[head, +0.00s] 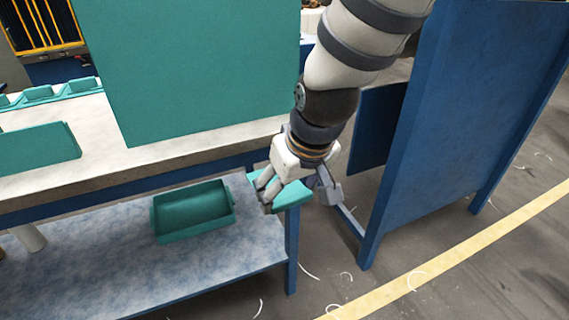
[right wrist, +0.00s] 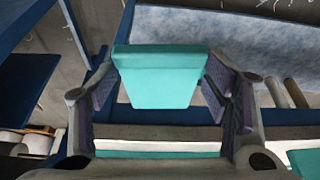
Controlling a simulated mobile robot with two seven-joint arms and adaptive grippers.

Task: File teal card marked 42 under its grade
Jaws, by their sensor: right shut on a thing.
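My right gripper (head: 296,192) is shut on a teal card (head: 291,197), a thick flat piece held beside the right end of the table. In the right wrist view the card (right wrist: 160,82) sits between the two finger pads of the gripper (right wrist: 161,88). No number can be read on the side that shows. My left gripper is not in view.
A teal tray (head: 193,211) lies on the lower shelf (head: 215,268). A large teal panel (head: 195,70) stands on the tabletop (head: 95,125). A teal block (head: 40,148) and several teal holders (head: 60,91) are at left. A blue cabinet (head: 455,120) stands close on the right.

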